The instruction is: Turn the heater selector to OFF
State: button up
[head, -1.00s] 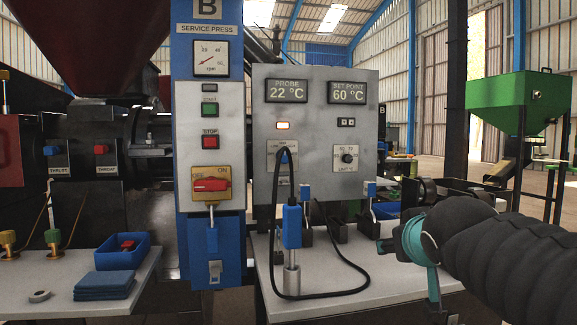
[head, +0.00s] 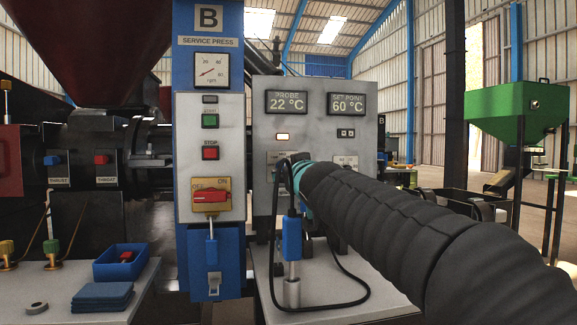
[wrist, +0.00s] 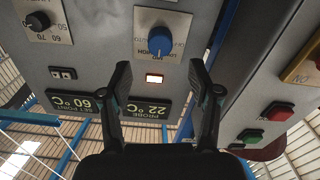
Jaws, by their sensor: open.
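The heater selector (wrist: 160,40) is a blue knob on a pale label plate on the grey heater box. In the wrist view it lies just beyond my gripper's fingertips, roughly centred between them, with no visible contact. The label is upside down and partly covered by the knob; I cannot tell which position it points to. My gripper (wrist: 160,70) is open and empty, fingers either side of the gap. In the head view my gripper (head: 292,165) is in front of the box (head: 322,125) and hides the selector.
A lit indicator (wrist: 154,78) sits near the selector. A black limit knob (wrist: 38,20) is beside it. The press column (head: 209,130) with a red-and-yellow switch (head: 211,196) stands to the left.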

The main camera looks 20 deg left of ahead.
jog(key=p+x, duration=0.2)
jog(key=x, duration=0.5)
jog(key=shift+w+p, duration=0.2)
jog(key=shift+p, duration=0.1)
jog(key=c, duration=1.1)
